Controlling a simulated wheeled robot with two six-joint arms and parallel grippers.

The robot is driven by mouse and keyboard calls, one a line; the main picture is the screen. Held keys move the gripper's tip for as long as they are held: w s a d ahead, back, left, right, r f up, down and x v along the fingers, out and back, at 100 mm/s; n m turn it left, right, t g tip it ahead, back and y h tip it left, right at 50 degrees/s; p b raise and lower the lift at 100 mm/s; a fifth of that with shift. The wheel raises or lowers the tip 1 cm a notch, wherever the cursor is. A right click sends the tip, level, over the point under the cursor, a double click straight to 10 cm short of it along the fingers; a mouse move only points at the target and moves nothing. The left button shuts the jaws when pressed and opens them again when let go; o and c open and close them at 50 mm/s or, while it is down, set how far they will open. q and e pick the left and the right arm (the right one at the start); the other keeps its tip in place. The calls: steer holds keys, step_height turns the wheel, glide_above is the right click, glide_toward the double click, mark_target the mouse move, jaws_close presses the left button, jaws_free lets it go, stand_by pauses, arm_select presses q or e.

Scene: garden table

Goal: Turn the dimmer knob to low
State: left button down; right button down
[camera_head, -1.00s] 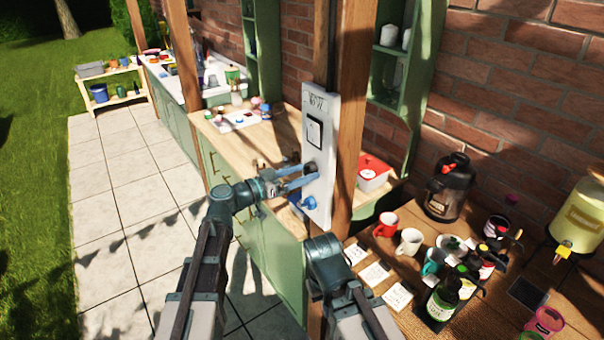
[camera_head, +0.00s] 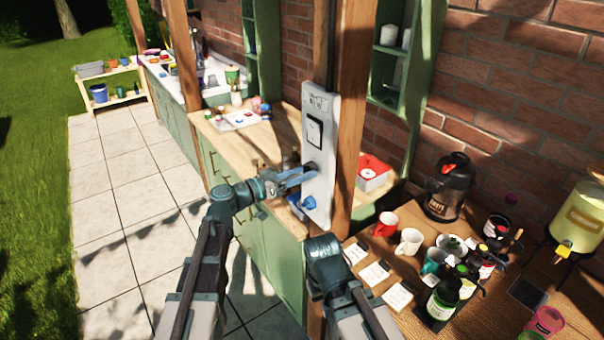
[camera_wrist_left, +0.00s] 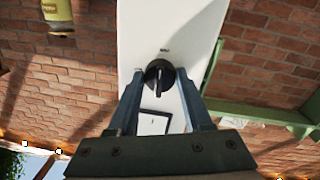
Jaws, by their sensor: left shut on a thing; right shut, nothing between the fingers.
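The dimmer knob (camera_head: 311,168) is black and round and sits on a white upright panel (camera_head: 317,190) on a wooden post. My left gripper (camera_head: 308,171) reaches it from the left. In the left wrist view, its fingers (camera_wrist_left: 160,88) are shut on the knob (camera_wrist_left: 158,74), one on each side. A small label is printed beside the knob, too small to read surely. A dark-framed switch (camera_head: 315,132) is above the knob in the head view. My right gripper (camera_head: 323,252) is low, in front of the post, shut and empty; its fingertips are mostly hidden.
A small blue thing (camera_head: 308,203) shows near the panel's lower part. A wooden table at the right holds mugs (camera_head: 409,242), a green bottle (camera_head: 442,300), cards (camera_head: 375,273) and a black urn (camera_head: 450,187). A green counter (camera_head: 268,250) stands behind the panel.

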arm_select(q)
steer(key=shift+s+d+n+t+b, duration=0.1)
steer(key=shift+n+t+b, duration=0.25)
steer(key=shift+n, duration=4.1)
steer(key=shift+s+d+n+t+b, duration=0.1)
steer(key=shift+n+t+b, duration=0.25)
steer(key=shift+n, duration=4.1)
steer(key=shift+c, duration=1.6)
jaws_free()
steer(key=r+v, duration=0.1)
steer(key=v, duration=1.3)
steer(key=shift+f+b, duration=0.45)
steer(key=shift+f, duration=0.05)
